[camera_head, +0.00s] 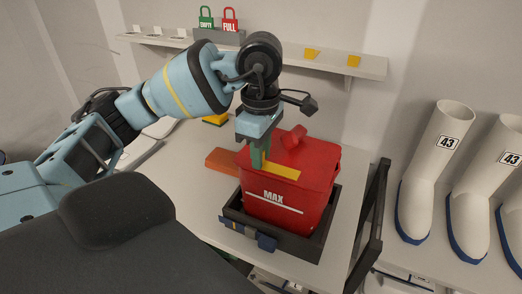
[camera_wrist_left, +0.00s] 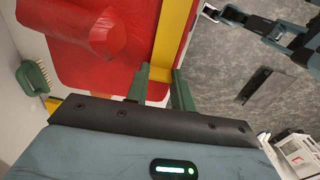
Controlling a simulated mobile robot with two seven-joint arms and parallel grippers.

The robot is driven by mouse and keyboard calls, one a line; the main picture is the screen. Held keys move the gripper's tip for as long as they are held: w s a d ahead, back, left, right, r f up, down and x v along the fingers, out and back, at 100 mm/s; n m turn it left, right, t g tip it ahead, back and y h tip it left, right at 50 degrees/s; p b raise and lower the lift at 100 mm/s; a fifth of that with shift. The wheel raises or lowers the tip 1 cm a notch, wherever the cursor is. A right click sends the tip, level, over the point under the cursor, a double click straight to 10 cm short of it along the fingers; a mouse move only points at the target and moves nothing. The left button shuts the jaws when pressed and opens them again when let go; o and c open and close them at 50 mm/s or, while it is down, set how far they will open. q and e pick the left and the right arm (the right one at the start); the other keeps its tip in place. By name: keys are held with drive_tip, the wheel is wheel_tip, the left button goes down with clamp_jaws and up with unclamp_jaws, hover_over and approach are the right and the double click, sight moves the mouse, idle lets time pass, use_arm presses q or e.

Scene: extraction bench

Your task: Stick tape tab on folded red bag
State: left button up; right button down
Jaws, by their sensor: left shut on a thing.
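The red bag (camera_head: 320,160) fills a black holder (camera_head: 333,218) on the bench and has "MAX" on its front. Its rolled neck (camera_head: 292,138) stands up from the top; it also shows in the wrist view (camera_wrist_left: 90,35). My left gripper (camera_head: 258,155) points down over the bag's near top edge, its green fingers shut on the yellow tape tab (camera_head: 281,168). In the wrist view the tab (camera_wrist_left: 172,35) runs from between the fingers (camera_wrist_left: 160,88) across the red surface. I cannot tell whether it touches the bag.
An orange-red block (camera_head: 219,161) lies left of the bag. White boots (camera_head: 432,165) stand at right. A dark frame (camera_head: 372,225) edges the bench's right side.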

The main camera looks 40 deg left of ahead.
use_arm(q)
drive_tip(key=shift+f, duration=0.2)
drive_tip(key=o, duration=1)
use_arm(e)
drive_tip(key=shift+d, duration=0.1)
use_arm(q)
drive_tip(key=shift+r, duration=0.1)
wheel_tip(320, 180, up, 8)
drive_tip(key=shift+f+p, duration=0.2)
drive_tip(key=shift+p, duration=0.3)
drive_tip(key=shift+r, duration=0.1)
use_arm(e)
drive_tip(key=shift+w+r+t, duration=0.3)
drive_tip(key=shift+w+r, duration=0.4)
drive_tip(key=shift+r, duration=0.1)
drive_tip(key=shift+s+f, duration=0.1)
drive_tip(key=shift+f, duration=0.05)
